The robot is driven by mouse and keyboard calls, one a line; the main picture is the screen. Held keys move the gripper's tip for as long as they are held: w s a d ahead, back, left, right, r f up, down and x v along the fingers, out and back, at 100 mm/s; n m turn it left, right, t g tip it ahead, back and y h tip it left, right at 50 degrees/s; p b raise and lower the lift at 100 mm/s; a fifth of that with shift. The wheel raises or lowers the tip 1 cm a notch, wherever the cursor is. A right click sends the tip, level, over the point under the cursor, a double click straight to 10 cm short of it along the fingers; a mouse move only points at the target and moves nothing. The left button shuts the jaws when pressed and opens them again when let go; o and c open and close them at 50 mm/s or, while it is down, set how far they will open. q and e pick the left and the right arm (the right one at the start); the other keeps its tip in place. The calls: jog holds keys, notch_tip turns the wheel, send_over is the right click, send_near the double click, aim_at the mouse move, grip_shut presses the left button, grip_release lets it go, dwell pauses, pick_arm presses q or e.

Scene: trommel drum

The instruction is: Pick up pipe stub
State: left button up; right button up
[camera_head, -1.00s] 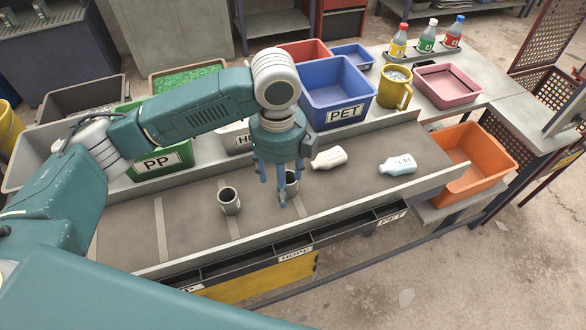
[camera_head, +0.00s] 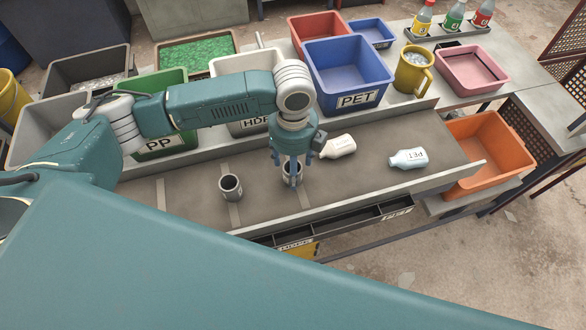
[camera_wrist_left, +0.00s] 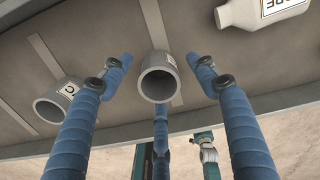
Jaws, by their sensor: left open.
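Two short grey pipe stubs stand upright with open tops on the sorting belt (camera_head: 330,178). One pipe stub (camera_head: 231,188) stands to the left, apart from the gripper; it also shows in the left wrist view (camera_wrist_left: 64,102). The other pipe stub (camera_head: 292,177) is below my left gripper (camera_head: 291,165) and partly hidden by its fingers. In the left wrist view this stub (camera_wrist_left: 158,82) lies between the spread blue fingers of my left gripper (camera_wrist_left: 160,88), with visible gaps at both sides. My left gripper is open and holds nothing. My right gripper does not show.
A white bottle (camera_head: 338,147) lies close right of the gripper, and a pale blue bottle (camera_head: 408,159) farther right. Behind stand the HDPE bin (camera_head: 245,68), blue PET bin (camera_head: 345,72) and green PP bin (camera_head: 165,142). An orange bin (camera_head: 487,165) is at the belt's right end.

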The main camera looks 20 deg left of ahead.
pick_arm(q)
notch_tip(320, 180, down, 2)
jog(key=shift+s+a+f, duration=0.1)
jog(key=shift+f, duration=0.2)
jog(key=shift+c, duration=1.3)
jog(key=c, duration=0.9)
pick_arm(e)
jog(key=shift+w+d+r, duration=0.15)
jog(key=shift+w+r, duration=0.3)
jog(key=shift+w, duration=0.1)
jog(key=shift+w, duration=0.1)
